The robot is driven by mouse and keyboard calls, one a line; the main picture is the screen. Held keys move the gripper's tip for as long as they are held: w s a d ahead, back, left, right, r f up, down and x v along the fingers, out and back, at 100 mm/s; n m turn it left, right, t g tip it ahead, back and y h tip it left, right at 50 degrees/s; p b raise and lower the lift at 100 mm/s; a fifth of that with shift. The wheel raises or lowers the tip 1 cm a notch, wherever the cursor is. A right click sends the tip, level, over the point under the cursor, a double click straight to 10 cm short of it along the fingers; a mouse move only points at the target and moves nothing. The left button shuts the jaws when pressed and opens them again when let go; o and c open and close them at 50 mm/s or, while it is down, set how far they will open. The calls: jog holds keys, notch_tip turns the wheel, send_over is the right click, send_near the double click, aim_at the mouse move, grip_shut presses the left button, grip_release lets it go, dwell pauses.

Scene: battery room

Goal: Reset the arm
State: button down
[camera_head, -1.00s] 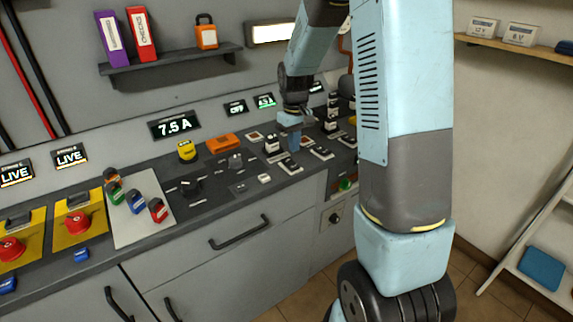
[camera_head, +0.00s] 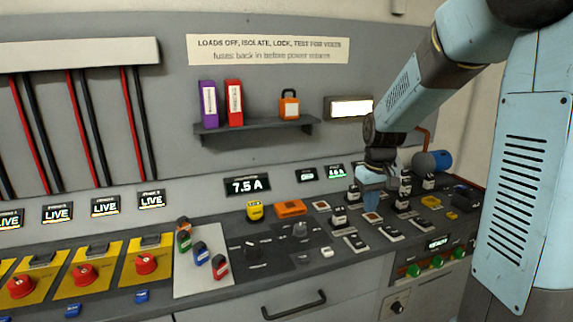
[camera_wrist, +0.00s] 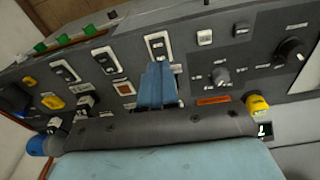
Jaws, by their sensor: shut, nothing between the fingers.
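My gripper (camera_head: 372,198) is above the right part of the dark counter panel, among the small black-and-white switch modules. In the wrist view its two blue fingers (camera_wrist: 157,88) lie together with nothing between them. They point at the panel near a white-framed switch (camera_wrist: 159,45). Whether the fingertips touch the panel cannot be told. My arm reaches in from the upper right in the head view.
A shelf (camera_head: 254,127) holds purple and red binders and an orange padlock (camera_head: 289,104). Yellow isolators with red knobs (camera_head: 146,263) stand at left, beside a plate with coloured padlocks (camera_head: 201,252). A yellow meter (camera_head: 255,210) and an orange box (camera_head: 290,208) sit mid-counter.

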jog(key=s+r+m+t, duration=0.1)
jog(key=s+r, duration=0.3)
jog(key=s, duration=0.3)
jog(key=s+r+m+t, duration=0.1)
jog(key=s+r, duration=0.3)
jog(key=s, duration=0.4)
jog(key=s+a+r+t, duration=0.1)
jog(key=s+r, duration=0.3)
jog(key=s, duration=0.4)
jog(key=shift+s+m+t, duration=0.2)
jog(key=shift+m+t, duration=0.2)
jog(key=shift+t, duration=0.3)
jog(key=shift+r, duration=0.1)
